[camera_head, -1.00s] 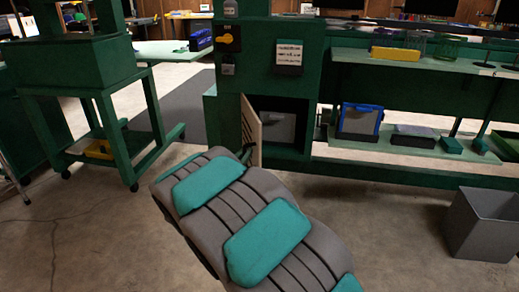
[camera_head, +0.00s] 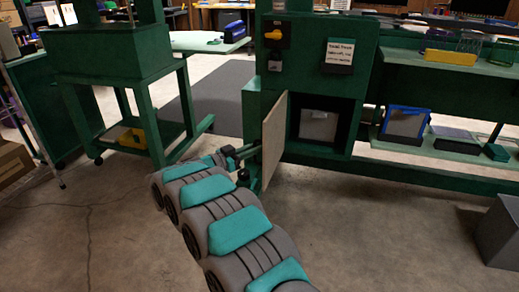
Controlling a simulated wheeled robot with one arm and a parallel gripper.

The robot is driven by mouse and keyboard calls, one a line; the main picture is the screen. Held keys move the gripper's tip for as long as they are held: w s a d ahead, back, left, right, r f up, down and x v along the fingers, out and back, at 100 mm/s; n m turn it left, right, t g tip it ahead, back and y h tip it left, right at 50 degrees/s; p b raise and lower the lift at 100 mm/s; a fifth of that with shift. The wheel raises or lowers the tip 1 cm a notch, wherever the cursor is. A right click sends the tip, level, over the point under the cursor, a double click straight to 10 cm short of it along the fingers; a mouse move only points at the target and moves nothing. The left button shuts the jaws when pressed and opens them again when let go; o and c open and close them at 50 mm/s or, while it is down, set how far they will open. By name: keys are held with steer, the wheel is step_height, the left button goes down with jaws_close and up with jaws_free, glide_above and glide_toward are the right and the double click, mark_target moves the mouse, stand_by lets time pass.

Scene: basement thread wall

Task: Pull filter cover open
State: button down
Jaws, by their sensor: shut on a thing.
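The filter cover (camera_head: 274,138) is a beige panel hinged on the green cabinet (camera_head: 310,80). It stands swung well out from the cabinet front. Behind it the dark opening shows a grey filter panel (camera_head: 319,126) inside. My gripper (camera_head: 243,156) is at the left side of the cover, near its lower half, shut on the cover. The exact contact of the fingertips is small and partly hidden by my arm and the cover edge.
A green wheeled stand (camera_head: 135,90) is at the left. A grey bin (camera_head: 499,232) stands on the floor at the right. Shelves with a blue-framed panel (camera_head: 404,124) adjoin the cabinet. The concrete floor in front is mostly clear.

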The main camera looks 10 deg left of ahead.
steer(key=shift+w+a+r+m+g+h, duration=0.15)
steer(key=shift+w+a+m+g+h, duration=0.3)
steer(key=shift+a, duration=0.25)
steer(key=c, duration=1.2)
jaws_free()
steer(key=shift+o, duration=0.2)
steer(key=v, duration=0.8)
steer(key=shift+b, duration=0.45)
